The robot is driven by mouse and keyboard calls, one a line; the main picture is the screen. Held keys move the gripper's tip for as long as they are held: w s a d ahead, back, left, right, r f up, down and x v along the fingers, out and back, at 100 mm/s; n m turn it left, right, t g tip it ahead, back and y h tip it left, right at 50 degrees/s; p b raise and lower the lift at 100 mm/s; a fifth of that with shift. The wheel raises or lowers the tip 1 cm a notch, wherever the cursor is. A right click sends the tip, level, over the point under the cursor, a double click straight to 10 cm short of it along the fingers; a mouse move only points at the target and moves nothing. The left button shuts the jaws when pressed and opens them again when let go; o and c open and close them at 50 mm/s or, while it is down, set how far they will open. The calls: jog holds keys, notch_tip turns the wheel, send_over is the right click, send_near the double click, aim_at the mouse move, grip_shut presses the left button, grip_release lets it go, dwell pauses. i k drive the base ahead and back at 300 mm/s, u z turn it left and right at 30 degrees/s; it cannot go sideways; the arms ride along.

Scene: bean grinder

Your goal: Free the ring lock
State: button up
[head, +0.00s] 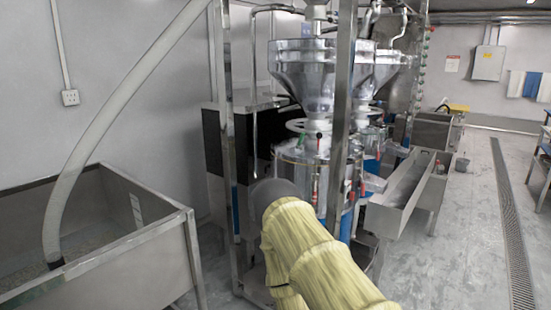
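The bean grinder (322,172) stands in the middle, a steel drum under a shiny funnel hopper (307,75). A pale ring-shaped wheel (296,126) sits around the hopper's neck. Small red-tipped handles show on the drum's top (318,142) and side (315,190). I cannot tell which part is the ring lock. My arm, in a yellow sleeve, reaches up from the bottom in front of the grinder's lower left. A grey rounded part shows at the sleeve's far end. My gripper's fingers are not visible, and the sleeve hides part of the drum's base.
A steel frame post (341,125) stands in front of the grinder, and another post (222,130) is left of it. A large steel bin (110,262) with a thick hose (125,105) fills the left. A steel trough (392,215) stands right. Floor (465,245) is clear farther right.

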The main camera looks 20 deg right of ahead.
aim_at(301, 140)
jog(key=z, duration=0.65)
jog(key=i, duration=1.25)
jog(key=z, duration=0.4)
jog(key=k, duration=0.55)
jog(key=u, duration=0.9)
jog(key=i, duration=1.1)
jog(key=z, duration=0.25)
